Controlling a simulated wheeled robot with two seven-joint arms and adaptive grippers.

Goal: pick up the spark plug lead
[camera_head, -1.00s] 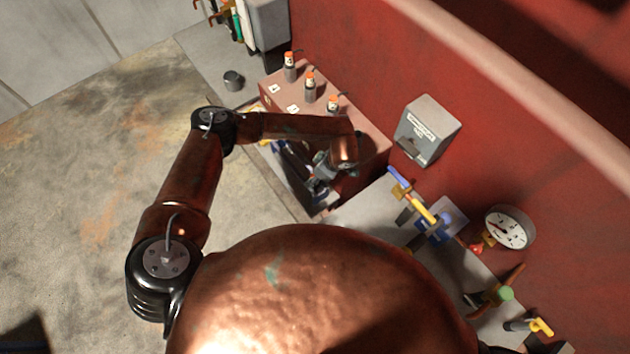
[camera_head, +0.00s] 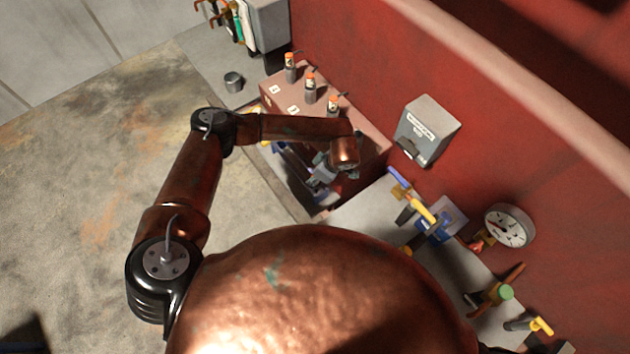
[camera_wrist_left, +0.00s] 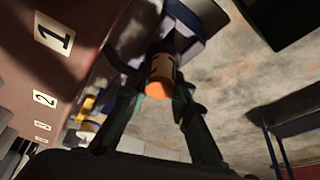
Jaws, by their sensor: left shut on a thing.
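My left gripper (camera_wrist_left: 160,88) is shut on an orange-topped piece, the spark plug lead (camera_wrist_left: 161,70), held between its two dark fingertips in the left wrist view. A bluish-grey part lies just behind it there. In the head view my left gripper (camera_head: 320,176) is small and partly covered by its own wrist, beside the front of the brown engine block (camera_head: 372,150). The held lead cannot be made out in the head view. Several similar orange-topped pieces (camera_head: 310,85) stand upright on the block. My right gripper is not in view.
Number labels (camera_wrist_left: 53,34) mark the block's face. A red wall (camera_head: 480,140) carries a grey box (camera_head: 427,130) and a round gauge (camera_head: 508,226). Coloured valve handles (camera_head: 425,212) stand at the right. A small grey cup (camera_head: 233,80) sits left of the block. The floor at left is clear.

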